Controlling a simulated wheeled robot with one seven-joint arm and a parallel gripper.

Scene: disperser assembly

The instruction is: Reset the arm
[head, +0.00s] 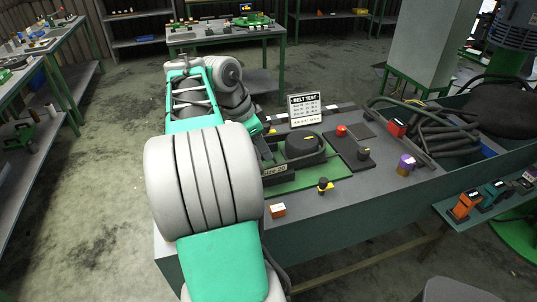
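My arm, with grey and teal links, rises from the bottom of the head view, bends at the top left and comes down towards the workbench (335,205). My gripper (266,150) is at the lower end of the arm, beside the left side of a green-based device with a dark round top (305,145). The large grey joint of my arm partly covers this area. The fingers are small and dark against the device, so I cannot tell whether they are open, shut or touching it.
A "BELT TEST" sign (305,109) stands behind the device. Black hoses (440,130) lie at the right. Floor is clear at left.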

